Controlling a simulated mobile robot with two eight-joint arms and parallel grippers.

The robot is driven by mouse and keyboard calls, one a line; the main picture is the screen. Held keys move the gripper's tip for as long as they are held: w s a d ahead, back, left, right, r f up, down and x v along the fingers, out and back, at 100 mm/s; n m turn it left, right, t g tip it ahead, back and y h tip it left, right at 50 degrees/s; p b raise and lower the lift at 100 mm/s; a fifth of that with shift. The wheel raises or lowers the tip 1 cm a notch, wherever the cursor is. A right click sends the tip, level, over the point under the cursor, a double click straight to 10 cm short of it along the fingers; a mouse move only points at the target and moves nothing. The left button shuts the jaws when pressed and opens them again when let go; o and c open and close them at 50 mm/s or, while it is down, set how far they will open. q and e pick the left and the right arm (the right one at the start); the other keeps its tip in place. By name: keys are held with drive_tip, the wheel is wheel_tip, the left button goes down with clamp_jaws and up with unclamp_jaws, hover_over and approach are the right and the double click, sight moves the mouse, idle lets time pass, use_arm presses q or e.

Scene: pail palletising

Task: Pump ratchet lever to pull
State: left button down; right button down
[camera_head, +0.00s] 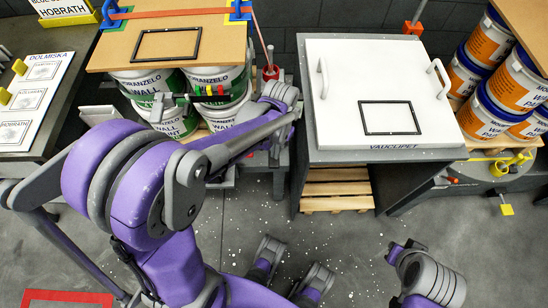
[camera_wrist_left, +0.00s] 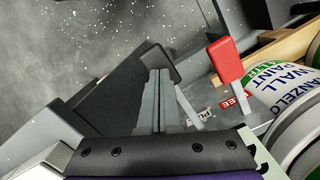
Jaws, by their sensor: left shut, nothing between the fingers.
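The red-handled lever (camera_wrist_left: 228,62) stands beside the pail stack in the left wrist view, its grey stem running down toward a plate with red and white lettering. A red part (camera_head: 270,72) at the stack's right side in the head view appears to be the same handle. My left gripper (camera_wrist_left: 158,88) is shut and empty, left of the red handle and apart from it in the picture. In the head view my left wrist hides most of that gripper. The orange strap (camera_head: 180,13) crosses the board (camera_head: 115,52) on the pails. My right arm's end shows at lower right; its finger state is unclear.
White-and-green pails (camera_head: 180,123) stand under the board. A white lid with handles (camera_head: 350,65) covers the grey cabinet (camera_head: 385,155) to the right. Orange-labelled pails (camera_head: 490,40) stand at far right. A label table (camera_head: 75,115) is at left. Speckled floor (camera_head: 345,235) is open in front.

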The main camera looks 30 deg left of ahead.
use_arm(q)
wheel_tip(320, 180, down, 3)
drive_tip(key=shift+r+b, duration=0.1)
drive_tip(key=shift+b, duration=0.8)
drive_tip(key=shift+r, duration=0.15)
drive_tip(key=shift+w+r, duration=0.15)
drive_tip(key=shift+w, duration=0.1)
drive_tip(key=shift+w+r+p, duration=0.2)
drive_tip(key=shift+w, duration=0.45)
drive_tip(key=shift+w+r+p, duration=0.15)
drive_tip(key=shift+w+p, duration=0.05)
drive_tip(key=shift+w, duration=0.4)
wheel_tip(320, 180, up, 11)
drive_tip(key=w+p, duration=0.1)
drive_tip(key=p, duration=0.1)
drive_tip(key=shift+a+f, duration=0.1)
drive_tip(key=shift+a, duration=0.05)
